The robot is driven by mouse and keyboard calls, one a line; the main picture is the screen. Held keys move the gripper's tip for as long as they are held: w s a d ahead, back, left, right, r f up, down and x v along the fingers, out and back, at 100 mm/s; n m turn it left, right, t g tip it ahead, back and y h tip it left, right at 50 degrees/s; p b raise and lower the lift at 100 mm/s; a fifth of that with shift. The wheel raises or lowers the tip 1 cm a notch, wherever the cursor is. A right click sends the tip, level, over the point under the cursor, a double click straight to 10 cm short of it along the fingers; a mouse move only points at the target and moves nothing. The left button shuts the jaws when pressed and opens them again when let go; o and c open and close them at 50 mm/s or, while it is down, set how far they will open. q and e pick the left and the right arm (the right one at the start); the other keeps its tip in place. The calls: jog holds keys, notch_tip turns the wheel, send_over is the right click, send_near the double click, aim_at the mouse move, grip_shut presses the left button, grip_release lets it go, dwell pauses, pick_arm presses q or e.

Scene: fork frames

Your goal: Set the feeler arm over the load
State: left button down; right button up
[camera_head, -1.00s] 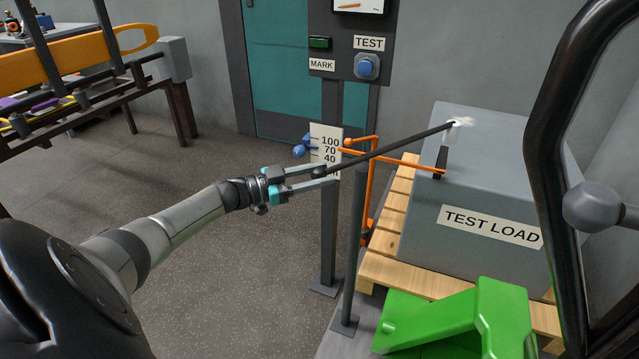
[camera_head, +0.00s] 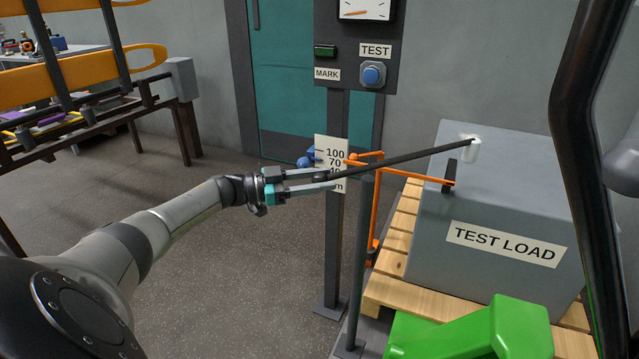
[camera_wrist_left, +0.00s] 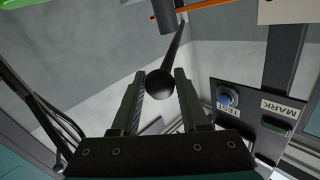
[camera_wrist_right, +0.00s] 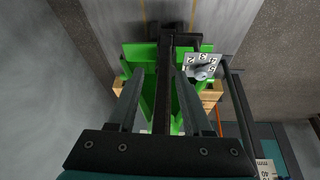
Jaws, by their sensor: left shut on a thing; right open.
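The feeler arm (camera_head: 415,159) is a thin black rod that slopes up to the right past a dark post. My left gripper (camera_head: 322,178) is shut on the black ball at the rod's near end. The left wrist view shows the ball (camera_wrist_left: 160,83) between the fingers. My right gripper (camera_wrist_right: 160,90) is open and empty in the right wrist view, pointing toward a green part; it is out of the head view.
A scale board (camera_head: 331,150) stands behind the left fingertips. A post (camera_head: 360,265) carries the rod, and an orange arm (camera_head: 415,176) reaches to the load. Above are a TEST button (camera_head: 373,76) and a gauge. The load sits on a wooden pallet (camera_head: 398,242) behind a green part (camera_head: 480,330).

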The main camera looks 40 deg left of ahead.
pick_arm(q)
jog(key=shift+w+a+r, duration=0.1)
jog(key=shift+a+r, duration=0.05)
jog(key=shift+r, duration=0.15)
pick_arm(e)
jog(key=shift+r, duration=0.1)
pick_arm(q)
jog(key=c, duration=0.8)
grip_release()
jog(key=o, duration=0.3)
jog(key=shift+f, duration=0.15)
jog(key=shift+o, duration=0.3)
jog(key=shift+f, duration=0.1)
